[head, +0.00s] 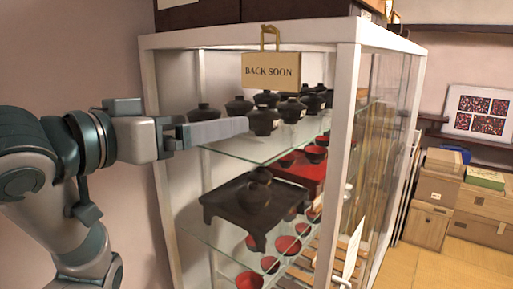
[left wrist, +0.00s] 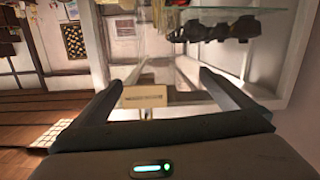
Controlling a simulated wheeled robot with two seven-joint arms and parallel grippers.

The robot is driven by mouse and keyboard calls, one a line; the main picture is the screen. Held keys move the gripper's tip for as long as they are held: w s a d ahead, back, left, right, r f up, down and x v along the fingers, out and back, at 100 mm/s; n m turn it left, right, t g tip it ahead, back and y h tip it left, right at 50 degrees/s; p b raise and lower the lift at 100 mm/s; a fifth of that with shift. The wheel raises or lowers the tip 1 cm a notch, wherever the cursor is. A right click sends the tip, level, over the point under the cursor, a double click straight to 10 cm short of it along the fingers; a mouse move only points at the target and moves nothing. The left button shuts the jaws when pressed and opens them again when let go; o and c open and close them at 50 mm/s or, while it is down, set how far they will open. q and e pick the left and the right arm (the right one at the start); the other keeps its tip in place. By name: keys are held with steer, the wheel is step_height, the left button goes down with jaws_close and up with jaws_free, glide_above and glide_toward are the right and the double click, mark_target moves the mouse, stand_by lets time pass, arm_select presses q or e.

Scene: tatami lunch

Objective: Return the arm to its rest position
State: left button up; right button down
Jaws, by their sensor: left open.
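My left gripper (head: 215,131) comes in from the left in front of the glass cabinet (head: 347,160). It is empty, and its fingers point right, below and left of the sign. In the left wrist view the two fingers (left wrist: 160,84) stand wide apart. A tan "BACK SOON" sign (head: 270,72) hangs by a gold hook (head: 270,37) at the cabinet's top front rail. In the left wrist view the sign (left wrist: 144,97) shows between the fingers, and nothing is gripped. My right gripper is out of view.
Dark lidded bowls (head: 263,120) stand on the upper glass shelf, behind my fingers. A black tray table (head: 225,207) and red bowls (head: 288,245) are lower down. Boxes (head: 435,185) are stacked at the right. A plain wall is at the left.

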arm_select(q)
steer(key=w+a+f+n+g+y, duration=0.1)
steer(key=a+f+n+g+y, duration=0.15)
steer(key=f, duration=1.65)
steer(key=w+a+f+n+g+y, duration=0.1)
steer(key=a+f+n+g+y, duration=0.15)
steer(key=f, duration=1.65)
steer(key=s+a+f+g+y, duration=0.1)
steer(key=s+a+f, duration=0.1)
steer(key=s+f, duration=0.55)
steer(key=s+a+f+g+y, duration=0.15)
steer(key=s+f, duration=0.35)
steer(key=f, duration=0.6)
steer(key=s+a+f+m+g+y, duration=0.1)
steer(key=s+a+f, duration=0.1)
steer(key=s+f, duration=0.45)
steer(key=s+a+f+g+y, duration=0.15)
steer(key=s+f, duration=0.25)
steer(key=s, duration=0.6)
step_height(320, 180, down, 30)
steer(key=g+b, duration=0.2)
steer(key=s+a+f+g+b, duration=0.1)
steer(key=s+a+f, duration=0.3)
steer(key=s+f, duration=1.5)
steer(key=shift+s+f+m+h+b, duration=0.3)
steer(key=shift+f+m+b, duration=0.1)
steer(key=shift+f+b, duration=0.5)
steer(key=shift+w+d, duration=0.1)
